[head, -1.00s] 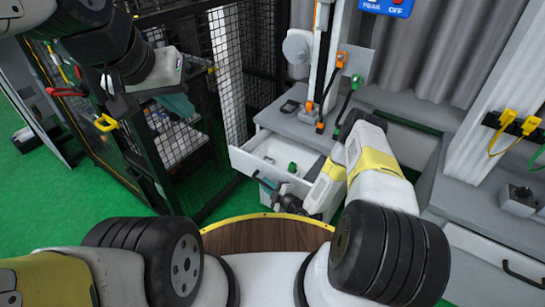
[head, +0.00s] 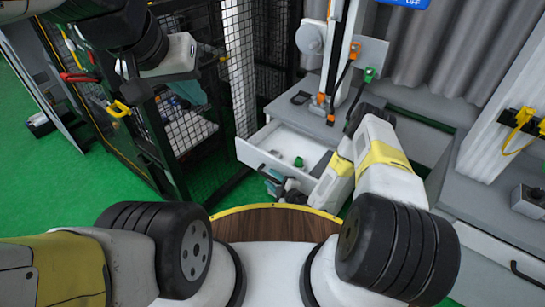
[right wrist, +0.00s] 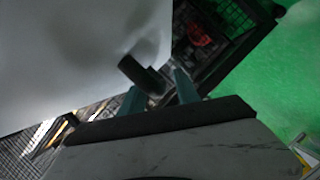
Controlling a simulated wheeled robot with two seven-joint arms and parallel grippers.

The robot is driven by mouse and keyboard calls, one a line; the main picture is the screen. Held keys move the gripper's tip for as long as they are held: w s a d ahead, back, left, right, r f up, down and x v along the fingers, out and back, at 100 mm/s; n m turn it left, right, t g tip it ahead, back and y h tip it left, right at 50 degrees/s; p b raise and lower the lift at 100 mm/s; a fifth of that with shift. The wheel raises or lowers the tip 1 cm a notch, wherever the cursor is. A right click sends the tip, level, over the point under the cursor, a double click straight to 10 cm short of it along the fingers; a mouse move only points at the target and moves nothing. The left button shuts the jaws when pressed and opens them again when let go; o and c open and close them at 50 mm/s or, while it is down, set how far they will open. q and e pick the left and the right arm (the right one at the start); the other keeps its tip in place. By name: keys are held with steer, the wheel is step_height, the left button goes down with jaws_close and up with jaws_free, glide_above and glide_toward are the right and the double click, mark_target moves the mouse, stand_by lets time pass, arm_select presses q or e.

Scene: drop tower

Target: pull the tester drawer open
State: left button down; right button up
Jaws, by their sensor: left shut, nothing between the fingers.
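The tester drawer (head: 262,161) is white and stands pulled out from the grey cabinet, with a small green item (head: 299,162) inside. My right gripper (head: 274,181) is at the outer side of the drawer front, partly hidden by my right arm. In the right wrist view its two teal fingers (right wrist: 158,88) stand apart. A dark handle bar (right wrist: 142,74) on the pale drawer front lies at the fingertips, with a gap showing to the right finger. My left gripper (head: 190,90) is shut and empty, far to the left near the mesh fence.
The black mesh fence (head: 240,75) stands left of the drawer. The cabinet top (head: 298,118) carries the tester column (head: 338,65) with orange and green clamps. A grey bench (head: 480,215) stands at the right. Green floor (head: 215,165) shows between fence and drawer.

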steer(key=v, duration=0.8)
steer(key=shift+f, duration=0.1)
stand_by(0.3)
